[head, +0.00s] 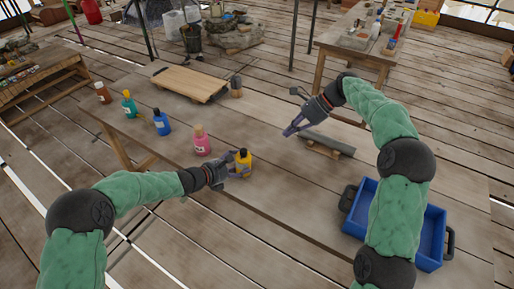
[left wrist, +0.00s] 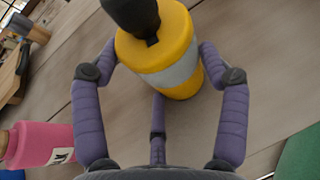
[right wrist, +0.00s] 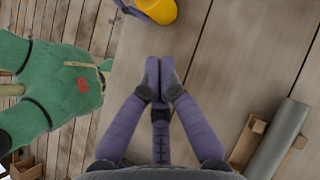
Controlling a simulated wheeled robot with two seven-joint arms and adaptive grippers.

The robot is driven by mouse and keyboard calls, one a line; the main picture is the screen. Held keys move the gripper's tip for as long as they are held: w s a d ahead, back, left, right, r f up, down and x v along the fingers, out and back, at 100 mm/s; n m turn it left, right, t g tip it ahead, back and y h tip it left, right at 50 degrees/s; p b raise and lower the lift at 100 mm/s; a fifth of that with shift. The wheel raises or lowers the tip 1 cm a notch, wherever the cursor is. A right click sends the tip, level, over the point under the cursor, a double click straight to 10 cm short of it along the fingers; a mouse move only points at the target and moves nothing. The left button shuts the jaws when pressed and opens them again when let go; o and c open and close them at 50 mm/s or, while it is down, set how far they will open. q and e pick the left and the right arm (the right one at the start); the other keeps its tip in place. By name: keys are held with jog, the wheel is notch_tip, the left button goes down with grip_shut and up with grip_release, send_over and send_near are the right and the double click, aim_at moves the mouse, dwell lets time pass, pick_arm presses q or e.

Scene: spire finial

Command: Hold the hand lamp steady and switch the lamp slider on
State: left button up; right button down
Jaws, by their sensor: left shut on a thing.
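My left gripper (head: 232,172) is shut around a yellow bottle (head: 243,162) with a pale band and black top. The left wrist view shows the fingers on both sides of this bottle (left wrist: 168,62). It stands near the table's front edge. My right gripper (head: 290,130) is shut and empty above the table, its fingertips together in the right wrist view (right wrist: 160,75). A grey cylinder (head: 330,144) lies on wooden supports beside it; the right wrist view shows the cylinder (right wrist: 278,140) too. Nothing is clearly recognisable as a hand lamp, and no slider can be made out.
Pink (head: 201,142), blue (head: 161,123), green (head: 129,104) and brown (head: 102,92) bottles stand in a row leftward. A wooden board (head: 188,83) lies at the back. A blue crate (head: 432,235) is at the right, partly behind my right arm. The middle of the table is clear.

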jog(key=shift+d+m, duration=0.2)
jog(key=shift+m, duration=0.3)
send_near(247, 155)
jog(key=shift+w+a+f, duration=0.15)
jog(key=shift+a+f, duration=0.45)
jog(key=shift+f, duration=0.25)
jog(key=shift+w+a+f, duration=0.15)
jog(key=shift+a+f, duration=0.45)
jog(key=shift+f, duration=0.25)
jog(key=shift+w+a+f, duration=0.1)
jog(key=shift+a+f, duration=0.5)
jog(key=shift+f, duration=0.25)
jog(key=shift+s, duration=0.1)
jog(key=shift+s+a, duration=0.3)
jog(key=shift+a, duration=0.2)
jog(key=shift+s+a, duration=0.3)
jog(key=shift+a, duration=0.2)
jog(key=shift+d, duration=0.1)
